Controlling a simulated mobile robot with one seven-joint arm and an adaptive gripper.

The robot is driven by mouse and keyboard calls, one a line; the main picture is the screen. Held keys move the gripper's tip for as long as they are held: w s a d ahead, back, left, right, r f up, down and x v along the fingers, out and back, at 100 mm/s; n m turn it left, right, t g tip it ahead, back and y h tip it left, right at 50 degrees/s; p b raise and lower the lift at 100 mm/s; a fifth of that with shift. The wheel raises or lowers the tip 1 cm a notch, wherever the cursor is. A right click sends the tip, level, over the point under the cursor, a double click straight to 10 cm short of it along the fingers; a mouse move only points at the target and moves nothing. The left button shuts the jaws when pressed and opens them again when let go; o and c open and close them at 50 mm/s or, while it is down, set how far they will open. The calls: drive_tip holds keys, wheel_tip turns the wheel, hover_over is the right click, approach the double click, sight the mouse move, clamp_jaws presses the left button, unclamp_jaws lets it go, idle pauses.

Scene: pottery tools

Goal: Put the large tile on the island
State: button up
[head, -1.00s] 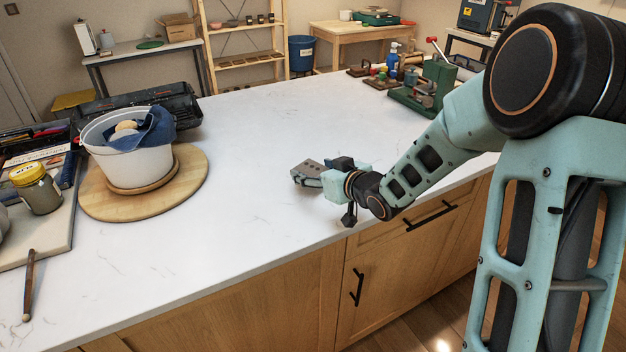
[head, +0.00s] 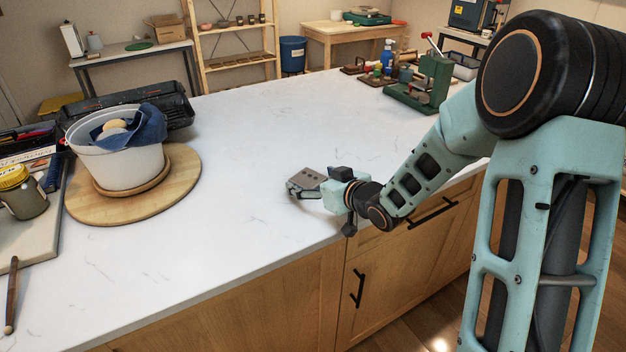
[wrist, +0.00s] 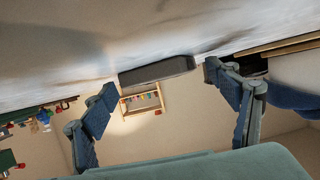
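The large tile (head: 309,177) is a flat grey-brown slab with small dark marks, at the island's near edge in the head view. In the wrist view the tile (wrist: 157,70) shows as a dark grey slab seen nearly edge-on, close against the island surface. My gripper (head: 303,190) is low over the island (head: 250,140). I cannot tell for sure whether the tile's whole underside rests on the island.
A white bucket (head: 125,165) with a blue cloth stands on a round wooden board (head: 185,185) at left. A jar (head: 22,195) and a brown stick tool (head: 11,290) are at far left. A green press (head: 425,85) stands at the far right. The island's middle is clear.

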drive_tip(key=shift+r, duration=0.1)
drive_tip(key=shift+r, duration=0.15)
drive_tip(key=p+v, duration=0.1)
drive_tip(key=v, duration=1.1)
drive_tip(key=shift+s+p, duration=0.1)
drive_tip(key=shift+p, duration=0.3)
